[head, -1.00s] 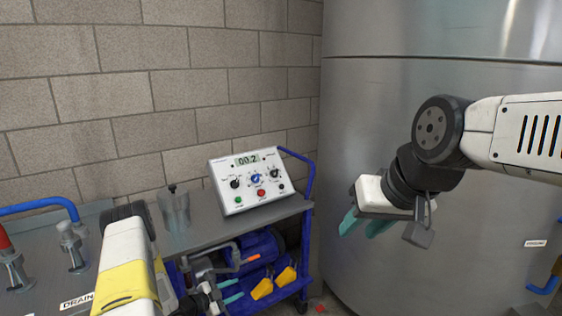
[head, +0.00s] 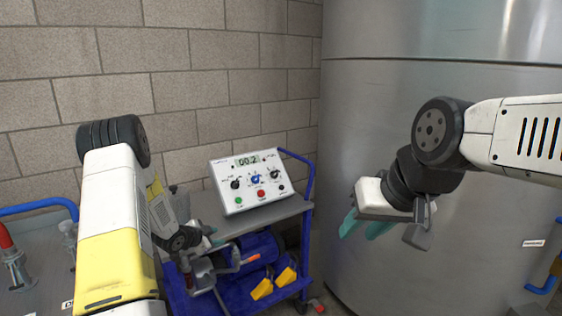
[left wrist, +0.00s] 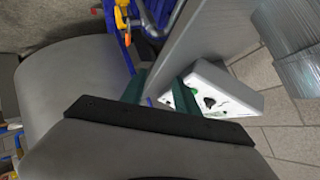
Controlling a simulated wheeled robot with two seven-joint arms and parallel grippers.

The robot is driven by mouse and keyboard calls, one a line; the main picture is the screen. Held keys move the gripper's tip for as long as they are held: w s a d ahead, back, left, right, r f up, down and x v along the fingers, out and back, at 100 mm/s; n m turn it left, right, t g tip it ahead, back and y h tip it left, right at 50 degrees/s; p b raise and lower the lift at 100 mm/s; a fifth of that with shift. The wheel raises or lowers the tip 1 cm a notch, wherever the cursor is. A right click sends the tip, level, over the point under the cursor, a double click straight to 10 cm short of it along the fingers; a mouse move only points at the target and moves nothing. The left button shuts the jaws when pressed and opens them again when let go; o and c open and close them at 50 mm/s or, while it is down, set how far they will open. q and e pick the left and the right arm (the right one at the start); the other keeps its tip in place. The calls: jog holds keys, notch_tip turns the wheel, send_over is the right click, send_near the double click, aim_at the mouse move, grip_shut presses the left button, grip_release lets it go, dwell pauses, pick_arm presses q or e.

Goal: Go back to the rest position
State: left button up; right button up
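My left arm (head: 112,220) comes in from the left, raised and bent, and partly covers the steel bench and cart. My left gripper (head: 214,238) is small and partly hidden in the head view, in front of the cart's top edge. In the left wrist view its two green fingers (left wrist: 159,82) stand apart with nothing between them. My right gripper (head: 363,225) hangs in front of the steel tank, its teal fingers apart and empty.
A white control box (head: 248,183) reading 00.2 stands on a blue cart (head: 308,205) with yellow-handled items below. A large steel tank (head: 365,110) fills the right. A steel bench (head: 40,275) with a blue pipe is at left. A block wall (head: 200,60) stands behind.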

pick_arm(q)
jog(key=s+r+n+g+y, duration=0.1)
jog(key=s+r+n+y, duration=0.3)
jog(key=r, duration=0.8)
jog(key=s+r+n, duration=0.3)
jog(key=s+r, duration=0.4)
jog(key=r, duration=0.5)
jog(key=s+d+r+n+g, duration=0.1)
jog(key=s+d+r, duration=0.1)
jog(key=s, duration=0.7)
jog(key=s+d+r+n+g+h, duration=0.1)
jog(key=s+d+r+n, duration=0.1)
jog(key=s, duration=0.8)
jog(key=s+d+r+n+g+h, duration=0.1)
jog(key=s+d+r+n, duration=0.1)
jog(key=s+d, duration=0.3)
jog(key=s+r, duration=0.1)
jog(key=s, duration=0.3)
jog(key=shift+s+d+r, duration=0.15)
jog(key=shift+d+r, duration=0.05)
jog(key=shift+d, duration=0.1)
jog(key=shift+a, duration=0.15)
